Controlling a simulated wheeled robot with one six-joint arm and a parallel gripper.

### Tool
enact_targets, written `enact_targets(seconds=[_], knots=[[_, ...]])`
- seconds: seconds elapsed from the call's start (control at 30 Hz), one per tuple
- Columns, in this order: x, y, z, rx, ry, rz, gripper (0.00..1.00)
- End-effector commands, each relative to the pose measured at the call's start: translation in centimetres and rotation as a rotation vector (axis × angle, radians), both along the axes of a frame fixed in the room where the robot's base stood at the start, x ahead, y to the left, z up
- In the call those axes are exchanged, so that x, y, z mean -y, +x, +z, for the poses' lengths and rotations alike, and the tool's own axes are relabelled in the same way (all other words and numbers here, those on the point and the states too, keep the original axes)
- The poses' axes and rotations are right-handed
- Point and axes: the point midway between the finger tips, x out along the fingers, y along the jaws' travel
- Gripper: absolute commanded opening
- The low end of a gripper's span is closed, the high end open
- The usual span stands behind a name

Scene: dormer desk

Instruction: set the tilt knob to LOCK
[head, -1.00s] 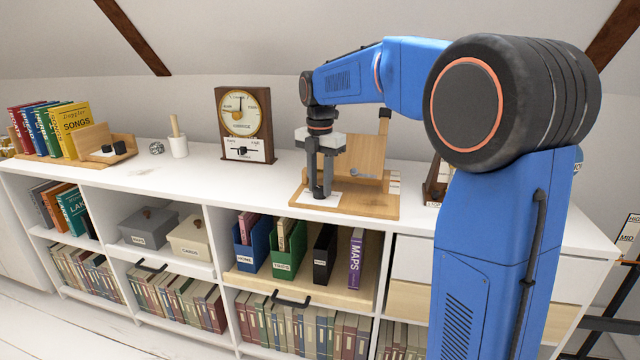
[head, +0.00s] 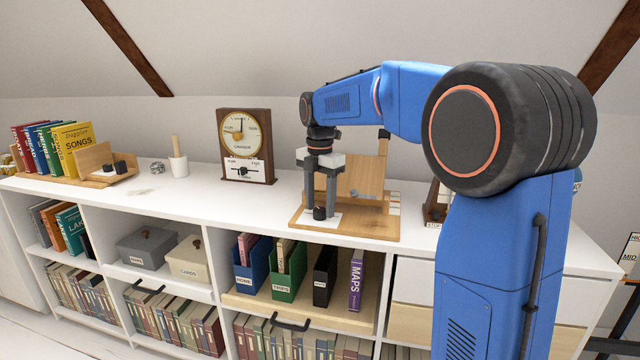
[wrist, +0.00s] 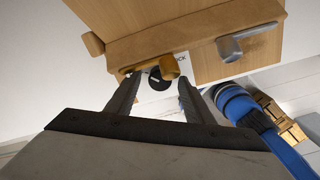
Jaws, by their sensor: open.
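The tilt knob is a small black knob (head: 320,213) on a white plate (head: 332,222) at the front left of a wooden stand (head: 364,230). In the wrist view the knob (wrist: 154,79) is partly hidden behind a brass-coloured peg. Letters ending in "CK" show on the plate's right side; the other markings and the knob's setting are hard to make out. My gripper (head: 321,203) points down over the knob, open and empty. In the wrist view its fingertips (wrist: 159,85) appear on either side of the knob; whether they touch it I cannot tell.
The stand's upright wooden board (head: 362,175) rises just behind my gripper. A grey peg (wrist: 250,42) sticks out from it in the wrist view. A wooden-cased dial (head: 245,145) stands further left. The white shelf top (head: 210,187) between them is clear.

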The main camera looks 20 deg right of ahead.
Motion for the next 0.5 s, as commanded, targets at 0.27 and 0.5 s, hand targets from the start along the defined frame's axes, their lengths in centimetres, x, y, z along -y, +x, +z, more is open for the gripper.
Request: enact_targets(seconds=[0.27, 0.5], knots=[[0.0, 0.1, 4.3, 0.004, 0.0, 0.0, 0.48], [0.0, 0.1, 9.1, 0.003, 0.001, 0.0, 0.48]])
